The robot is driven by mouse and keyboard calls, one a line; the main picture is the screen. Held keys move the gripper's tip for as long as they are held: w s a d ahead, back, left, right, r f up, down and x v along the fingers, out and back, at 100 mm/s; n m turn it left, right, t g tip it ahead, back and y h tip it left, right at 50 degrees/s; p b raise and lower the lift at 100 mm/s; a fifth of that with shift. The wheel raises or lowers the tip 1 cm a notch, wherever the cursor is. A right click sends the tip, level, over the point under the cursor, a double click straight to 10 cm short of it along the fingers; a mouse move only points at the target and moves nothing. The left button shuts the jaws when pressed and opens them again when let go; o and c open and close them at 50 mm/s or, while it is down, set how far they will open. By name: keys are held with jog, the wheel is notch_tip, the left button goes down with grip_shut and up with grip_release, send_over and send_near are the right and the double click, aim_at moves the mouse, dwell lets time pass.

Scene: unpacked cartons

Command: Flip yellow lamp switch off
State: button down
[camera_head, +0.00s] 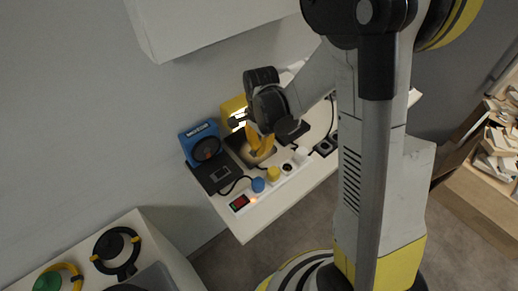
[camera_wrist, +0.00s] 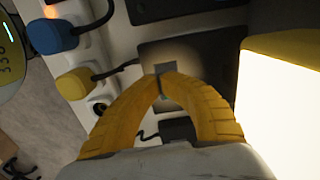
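The yellow lamp (camera_head: 234,110) stands at the back of the white table, its light on. In the wrist view its bright face and yellow housing (camera_wrist: 285,45) fill the right side. Its dark base (camera_wrist: 205,52) lies beneath my gripper and carries a small grey switch (camera_wrist: 164,67). My gripper (camera_head: 259,153) points down over this base. In the wrist view its yellow fingers (camera_wrist: 163,76) come together at the tips, shut with nothing seen between them. The tips overlap the near edge of the switch; I cannot tell whether they touch it.
A blue lamp (camera_head: 203,147) with a dark base (camera_head: 217,175) stands to the left. A white box-like fixture (camera_head: 200,25) hangs above.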

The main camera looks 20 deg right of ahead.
jog(key=shift+f+b, duration=0.3)
jog(key=shift+f, duration=0.05)
jog(key=shift+d, duration=0.2)
jog(key=shift+w+d, duration=0.2)
jog(key=shift+d, duration=0.35)
jog(key=shift+d+r, duration=0.1)
jog(key=shift+r, duration=0.25)
notch_tip(320, 180, up, 13)
jog(key=d+p, duration=0.1)
jog(key=p, duration=0.5)
jog(key=shift+w+d+r+p, duration=0.2)
jog(key=shift+w+p, duration=0.05)
jog(key=shift+p, duration=0.15)
